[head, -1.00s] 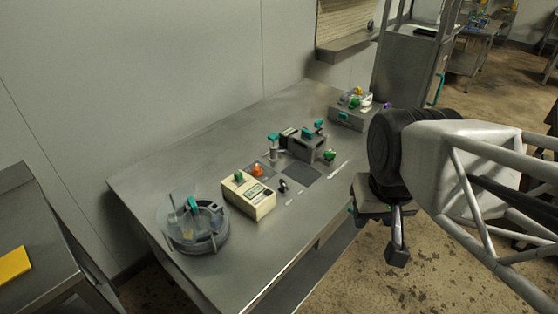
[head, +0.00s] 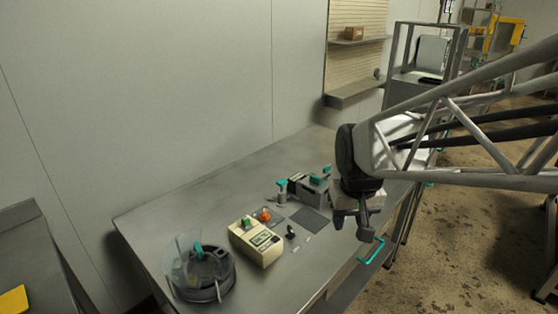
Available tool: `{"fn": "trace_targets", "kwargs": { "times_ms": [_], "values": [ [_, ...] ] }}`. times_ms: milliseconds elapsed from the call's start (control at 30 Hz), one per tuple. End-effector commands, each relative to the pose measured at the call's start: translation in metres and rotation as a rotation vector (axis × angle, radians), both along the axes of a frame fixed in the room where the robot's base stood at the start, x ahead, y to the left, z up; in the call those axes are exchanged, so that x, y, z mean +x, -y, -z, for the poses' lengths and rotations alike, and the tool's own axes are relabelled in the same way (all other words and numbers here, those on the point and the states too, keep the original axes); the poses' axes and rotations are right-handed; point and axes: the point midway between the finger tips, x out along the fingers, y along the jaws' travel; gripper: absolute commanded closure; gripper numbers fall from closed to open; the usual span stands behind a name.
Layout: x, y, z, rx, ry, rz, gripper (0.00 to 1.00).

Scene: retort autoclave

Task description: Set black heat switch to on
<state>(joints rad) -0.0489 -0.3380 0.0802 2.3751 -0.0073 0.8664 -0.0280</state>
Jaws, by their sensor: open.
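A small black switch (head: 291,231) stands on the steel table, just right of a cream box with a display (head: 259,242). It looks like the heat switch, but its label and its setting are too small to read. My gripper (head: 366,230) hangs at the table's front edge, to the right of the switch and apart from it. It is open, and I see nothing between its fingers.
A round pot with a clear lid (head: 202,270) stands at the table's left end. A grey device with teal handles (head: 310,185) stands farther back, partly near my arm. The table (head: 180,200) is clear along the wall.

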Motion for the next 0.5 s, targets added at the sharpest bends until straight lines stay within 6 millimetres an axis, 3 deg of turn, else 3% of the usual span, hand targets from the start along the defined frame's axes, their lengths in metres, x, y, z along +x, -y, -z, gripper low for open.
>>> {"fn": "trace_targets", "kwargs": {
  "times_ms": [500],
  "values": [
    [0.097, -0.026, 0.042, -0.005, -0.052, -0.069, 0.58]
  ]
}}
